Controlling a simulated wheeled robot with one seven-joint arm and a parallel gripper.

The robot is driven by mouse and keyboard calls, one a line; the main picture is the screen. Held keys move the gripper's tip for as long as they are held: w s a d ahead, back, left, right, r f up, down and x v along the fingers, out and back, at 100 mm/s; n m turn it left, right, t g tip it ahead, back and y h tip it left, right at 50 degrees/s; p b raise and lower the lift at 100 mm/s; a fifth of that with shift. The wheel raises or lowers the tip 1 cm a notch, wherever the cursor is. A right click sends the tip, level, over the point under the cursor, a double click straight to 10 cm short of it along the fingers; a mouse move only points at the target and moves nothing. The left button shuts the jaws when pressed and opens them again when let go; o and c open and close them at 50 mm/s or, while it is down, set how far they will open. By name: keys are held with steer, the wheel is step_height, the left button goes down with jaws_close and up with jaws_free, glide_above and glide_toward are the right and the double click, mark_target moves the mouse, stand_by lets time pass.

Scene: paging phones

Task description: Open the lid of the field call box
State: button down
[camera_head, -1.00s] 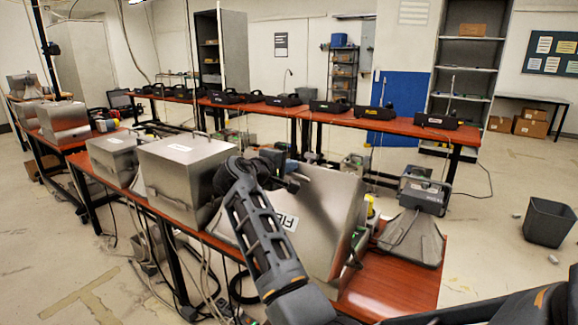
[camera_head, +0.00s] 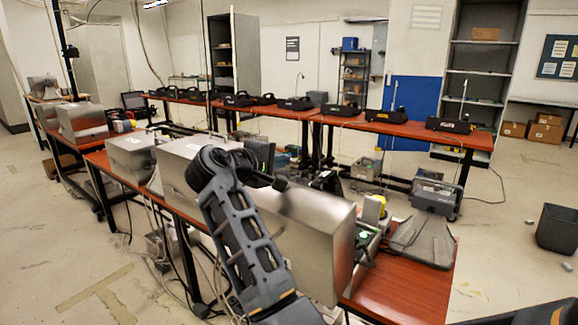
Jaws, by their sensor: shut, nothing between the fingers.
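A large brushed-metal box lid (camera_head: 320,240) stands steeply raised in the foreground, and I take it as the lid of the field call box. Green and yellow parts (camera_head: 372,212) show just beyond its right edge; the rest of the inside is hidden behind the lid. My arm crosses in front of the lid's left part. My gripper (camera_head: 281,185) is shut and empty at the lid's upper edge, partly hidden by my wrist. Whether it touches the metal I cannot tell.
A metal box (camera_head: 185,165) stands close on the left, with others farther along the red-brown table (camera_head: 400,288). A grey phone unit (camera_head: 435,195) stands to the right. Black phones line the back table (camera_head: 410,130). A dark bin (camera_head: 557,229) stands on the open floor at right.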

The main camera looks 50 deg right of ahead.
mark_target(268, 211)
steer(key=shift+a+r, duration=0.15)
steer(key=shift+a, duration=0.25)
steer(key=s+a+f+h+b, duration=0.1)
steer(key=a+f+h+b, duration=0.1)
steer(key=a+f+b, duration=0.7)
steer(key=s+a+f+h+b, duration=0.25)
steer(key=a+f+b, duration=0.2)
steer(key=a, duration=0.95)
steer(key=d+r, duration=0.1)
steer(key=d, duration=0.3)
steer(key=w+d+r+p, duration=0.1)
steer(key=d, duration=0.9)
steer(key=shift+w+r+p, duration=0.2)
steer(key=shift+r+p, duration=0.1)
steer(key=shift+r, duration=0.1)
